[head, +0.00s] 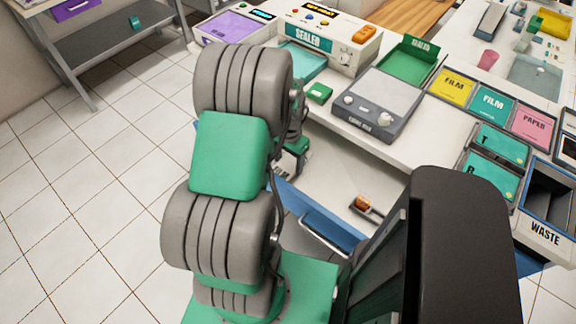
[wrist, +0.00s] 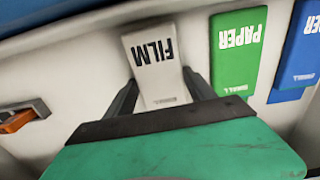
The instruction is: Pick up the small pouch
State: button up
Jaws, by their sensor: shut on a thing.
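A white pouch (wrist: 155,62) marked FILM stands between the two fingers of my gripper (wrist: 160,88) in the wrist view. The gripper is shut on it, one dark finger at each side. The label reads upside down there. Its lower end is close to my dark palm bar. In the head view my arm hides most of the gripper and I cannot make out this pouch.
A green PAPER pouch (wrist: 236,55) and a blue PAPER pouch (wrist: 302,50) are to the right. An orange-topped item (wrist: 18,120) is at left. In the head view, a blue-fronted drawer (head: 332,226) is open below the counter holding the sealer (head: 322,38).

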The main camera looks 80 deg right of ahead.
jog(key=c, duration=0.4)
jog(key=shift+o, duration=0.2)
